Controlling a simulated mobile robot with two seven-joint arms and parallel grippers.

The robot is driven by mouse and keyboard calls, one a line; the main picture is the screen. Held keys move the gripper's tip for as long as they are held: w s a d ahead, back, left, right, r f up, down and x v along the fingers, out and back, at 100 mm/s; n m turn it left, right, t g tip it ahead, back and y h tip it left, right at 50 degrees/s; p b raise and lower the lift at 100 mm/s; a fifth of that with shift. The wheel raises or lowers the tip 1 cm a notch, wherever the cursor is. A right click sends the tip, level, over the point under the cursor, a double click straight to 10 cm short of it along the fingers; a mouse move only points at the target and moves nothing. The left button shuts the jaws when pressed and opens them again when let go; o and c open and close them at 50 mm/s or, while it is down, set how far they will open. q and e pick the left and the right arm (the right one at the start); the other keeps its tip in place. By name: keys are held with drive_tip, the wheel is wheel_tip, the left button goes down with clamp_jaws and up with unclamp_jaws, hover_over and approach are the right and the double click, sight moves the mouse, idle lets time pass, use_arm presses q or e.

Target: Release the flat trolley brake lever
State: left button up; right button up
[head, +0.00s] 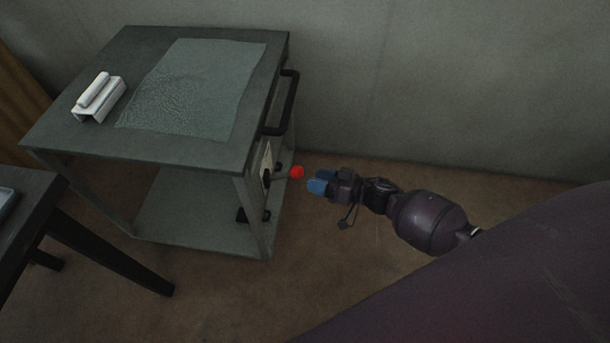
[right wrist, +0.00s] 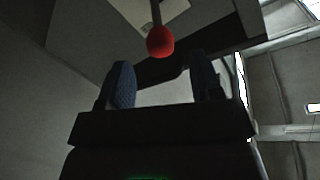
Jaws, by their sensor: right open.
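The flat trolley (head: 190,150) stands at the left of the head view, with a flat top and a lower shelf. Its brake lever is a thin rod with a red ball knob (head: 297,172), sticking out to the right from a pale plate (head: 266,160) on the trolley's right end. My right gripper (head: 318,182) has blue fingertips and is just right of the knob, apart from it. In the right wrist view the red knob (right wrist: 160,41) shows beyond the two open fingers (right wrist: 158,84), between them in the picture. The gripper is empty. My left gripper is not in view.
A black push handle (head: 284,103) sticks out from the trolley's end above the lever. A grey sheet (head: 195,88) and a white bracket-like object (head: 98,97) lie on the trolley top. A dark table (head: 75,222) stands at the left. The floor right of the trolley is clear.

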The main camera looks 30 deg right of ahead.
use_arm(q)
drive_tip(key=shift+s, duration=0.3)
use_arm(e)
drive_tip(key=shift+v, duration=1.5)
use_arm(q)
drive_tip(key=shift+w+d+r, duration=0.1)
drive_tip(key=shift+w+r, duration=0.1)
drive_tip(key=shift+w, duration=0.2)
use_arm(e)
wheel_tip(320, 180, up, 7)
drive_tip(key=n+t+h+p, duration=0.3)
drive_tip(key=h, duration=0.5)
use_arm(q)
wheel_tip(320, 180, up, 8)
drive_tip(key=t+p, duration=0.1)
drive_tip(key=p, duration=0.5)
use_arm(e)
drive_tip(key=s+r+m+g+h, duration=0.1)
drive_tip(key=s+r+m+g, duration=0.1)
drive_tip(key=s, duration=1)
drive_tip(key=s+r+m+g+h, duration=0.2)
drive_tip(key=s+r, duration=0.1)
drive_tip(key=s, duration=1)
drive_tip(key=shift+s+d, duration=0.25)
drive_tip(key=shift+d, duration=0.25)
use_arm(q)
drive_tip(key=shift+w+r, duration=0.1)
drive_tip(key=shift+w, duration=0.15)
